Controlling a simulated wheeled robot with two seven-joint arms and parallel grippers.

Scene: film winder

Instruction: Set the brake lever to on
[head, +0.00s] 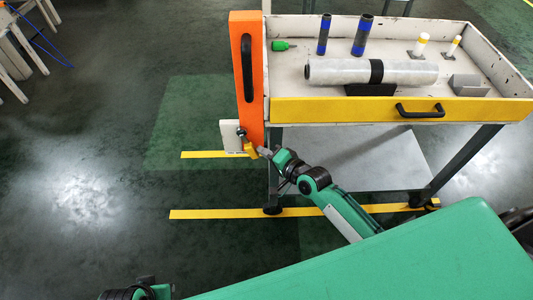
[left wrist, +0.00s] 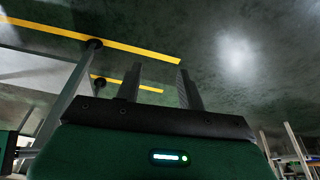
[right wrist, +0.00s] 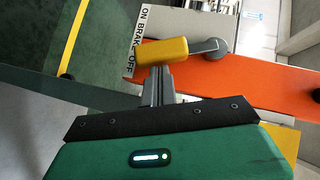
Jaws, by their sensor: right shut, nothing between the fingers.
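The brake lever has a yellow grip (head: 250,150) on a grey arm and round pivot at the lower end of the orange panel (head: 248,70). In the right wrist view the yellow grip (right wrist: 162,51) points left, its free end beside the OFF end of the white ON BRAKE OFF label (right wrist: 137,40). My right gripper (head: 264,152) is shut with nothing between its fingers. Its fingertips (right wrist: 155,70) are right at the grip's near side, on the OFF side; contact is hard to tell. My left gripper (left wrist: 160,70) is open and empty, away from the lever.
A cart tray with a yellow front (head: 330,110) and black handle (head: 420,110) adjoins the panel. It holds a wrapped roll (head: 340,72), dark tubes, a green item and white-topped posts. A grey shelf (head: 370,155) lies below.

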